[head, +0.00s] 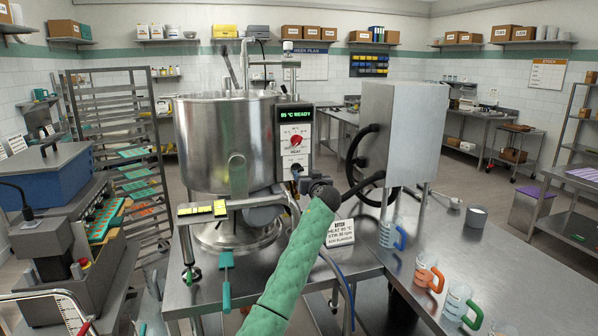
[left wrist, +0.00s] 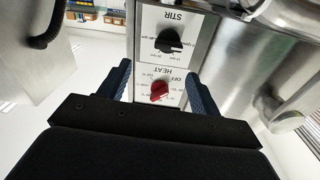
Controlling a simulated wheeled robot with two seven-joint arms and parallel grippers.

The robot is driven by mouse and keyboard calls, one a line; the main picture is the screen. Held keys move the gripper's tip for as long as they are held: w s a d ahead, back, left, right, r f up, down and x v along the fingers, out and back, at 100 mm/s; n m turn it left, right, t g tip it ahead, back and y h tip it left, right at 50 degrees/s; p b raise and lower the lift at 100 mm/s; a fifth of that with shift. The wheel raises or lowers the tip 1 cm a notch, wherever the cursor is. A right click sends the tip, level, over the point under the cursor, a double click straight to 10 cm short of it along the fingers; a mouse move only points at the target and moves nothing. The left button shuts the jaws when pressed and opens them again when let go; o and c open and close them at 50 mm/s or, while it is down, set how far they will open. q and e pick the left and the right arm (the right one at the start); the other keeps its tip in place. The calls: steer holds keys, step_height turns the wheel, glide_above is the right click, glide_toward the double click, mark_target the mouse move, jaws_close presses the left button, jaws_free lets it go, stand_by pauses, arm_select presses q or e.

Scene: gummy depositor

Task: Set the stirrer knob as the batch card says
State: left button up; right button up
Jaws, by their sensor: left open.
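The control panel (head: 294,130) is on the front of the steel kettle (head: 225,145). Its red HEAT knob (head: 296,141) sits above the black STIR knob (head: 295,168). The left wrist view shows the panel upside down, with the STIR knob (left wrist: 168,40) beyond the red HEAT knob (left wrist: 159,91). My left gripper (left wrist: 159,75) is open and empty, its fingers either side of the panel's HEAT part, not on the STIR knob.
The kettle display (head: 295,115) reads 85 °C READY. Several handled jugs, including an orange-handled one (head: 428,272), stand on the right table (head: 500,270). A tray rack (head: 125,150) stands left.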

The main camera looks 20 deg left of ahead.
mark_target(299, 170)
arm_select(q)
steer(key=shift+n+g, duration=0.3)
steer(key=shift+n, duration=0.4)
steer(key=p+x, duration=0.1)
steer(key=x, duration=0.1)
steer(key=p+x, duration=0.2)
steer(key=x, duration=0.1)
steer(key=shift+a+f, duration=0.15)
steer(key=shift+a, duration=0.45)
steer(key=shift+p+x, duration=0.4)
steer(key=shift+x, duration=0.7)
arm_select(e)
steer(key=s+d+f, duration=0.3)
steer(key=s+f, duration=0.1)
steer(key=f, duration=0.2)
steer(key=shift+s+d+f, duration=0.15)
steer(key=shift+f, duration=0.25)
arm_select(q)
steer(key=shift+f, duration=0.1)
steer(key=shift+c, duration=0.4)
steer(key=c, duration=0.9)
arm_select(e)
steer(key=shift+d, duration=0.1)
steer(key=shift+f, duration=0.1)
